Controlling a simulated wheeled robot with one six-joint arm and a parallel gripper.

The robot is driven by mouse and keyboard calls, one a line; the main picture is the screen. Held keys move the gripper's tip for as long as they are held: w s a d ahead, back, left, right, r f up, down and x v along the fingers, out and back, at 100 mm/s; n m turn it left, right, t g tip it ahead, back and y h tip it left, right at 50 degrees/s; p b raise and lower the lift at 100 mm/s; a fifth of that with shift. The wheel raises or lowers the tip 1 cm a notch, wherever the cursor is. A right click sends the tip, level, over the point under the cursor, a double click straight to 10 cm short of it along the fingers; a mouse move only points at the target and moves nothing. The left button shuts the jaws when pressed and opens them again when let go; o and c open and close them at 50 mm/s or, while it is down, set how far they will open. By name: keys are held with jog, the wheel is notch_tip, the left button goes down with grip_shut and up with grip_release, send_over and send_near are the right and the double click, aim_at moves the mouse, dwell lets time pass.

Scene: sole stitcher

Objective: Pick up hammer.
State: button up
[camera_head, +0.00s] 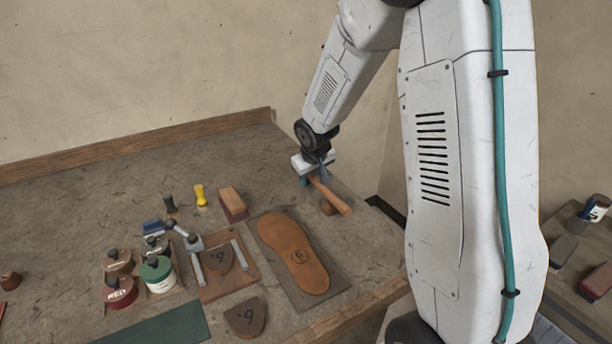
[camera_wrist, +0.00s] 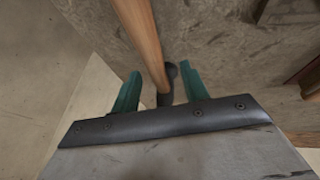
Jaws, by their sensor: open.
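The hammer shows its wooden handle (camera_head: 334,198) near the back right edge of the workbench, slanting toward the lower right. Its head is mostly hidden by my gripper in the head view. In the wrist view, the handle (camera_wrist: 143,37) runs down from the top edge to the dark metal head (camera_wrist: 171,80). My gripper (camera_head: 312,181) is over the head end of the hammer. In the wrist view, my gripper (camera_wrist: 160,83) is open, its teal fingers on either side of the hammer near where handle and head meet. I cannot tell whether a finger touches it.
The workbench (camera_head: 110,195) holds a leather sole (camera_head: 296,252) on a board, a brown brush-like block (camera_head: 231,204), and several jars, including a green one (camera_head: 157,273). The bench's right edge is close.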

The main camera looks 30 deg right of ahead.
jog(key=shift+x, duration=0.9)
grip_shut()
jog(key=shift+r, duration=0.15)
